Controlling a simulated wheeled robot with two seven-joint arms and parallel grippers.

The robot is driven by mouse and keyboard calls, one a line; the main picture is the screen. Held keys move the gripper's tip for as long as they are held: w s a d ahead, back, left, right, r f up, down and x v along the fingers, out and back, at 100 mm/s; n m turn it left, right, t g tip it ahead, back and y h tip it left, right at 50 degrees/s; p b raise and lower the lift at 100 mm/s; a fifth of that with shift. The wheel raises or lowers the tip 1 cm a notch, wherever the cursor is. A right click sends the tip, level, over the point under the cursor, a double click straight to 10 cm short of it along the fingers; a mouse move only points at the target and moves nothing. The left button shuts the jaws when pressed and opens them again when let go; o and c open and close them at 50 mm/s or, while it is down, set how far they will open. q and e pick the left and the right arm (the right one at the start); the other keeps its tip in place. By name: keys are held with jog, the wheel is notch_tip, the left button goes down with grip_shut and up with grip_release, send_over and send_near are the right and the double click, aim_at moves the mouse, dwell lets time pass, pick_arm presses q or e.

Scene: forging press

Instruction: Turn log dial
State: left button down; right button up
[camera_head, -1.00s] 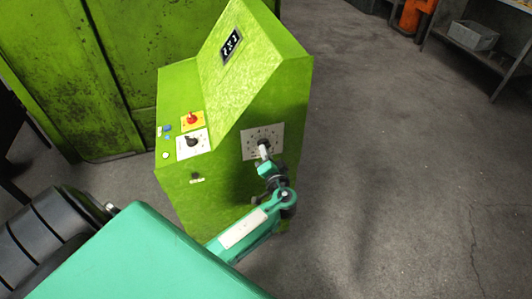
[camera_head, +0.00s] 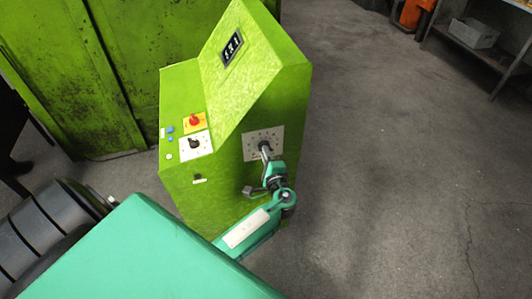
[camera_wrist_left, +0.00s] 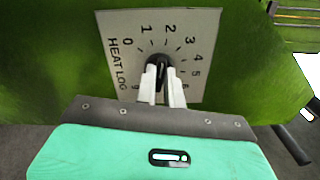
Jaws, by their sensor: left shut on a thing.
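The heat log dial is a dark knob (camera_wrist_left: 158,62) on a pale plate (camera_wrist_left: 200,25) printed "HEAT LOG" with numbers around it, in the left wrist view. In the head view the plate (camera_head: 276,138) is on the right-hand face of the green console (camera_head: 292,92). My left gripper (camera_head: 266,152) reaches up to the knob from below. In the left wrist view its two pale fingers (camera_wrist_left: 161,78) are shut on the knob, one on each side, hiding part of it. Which number the knob points at is hard to tell. My right gripper is not in view.
The console's other face carries a red knob (camera_head: 194,120) on yellow, a black dial (camera_head: 194,143), small buttons and a display (camera_head: 232,47). A green machine wall (camera_head: 60,60) stands behind. The floor to the right is clear up to a bench (camera_head: 480,47).

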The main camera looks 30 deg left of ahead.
pick_arm(q)
jog(key=shift+m, duration=0.4)
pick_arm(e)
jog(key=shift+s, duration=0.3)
pick_arm(q)
jog(key=c, duration=1.5)
grip_release()
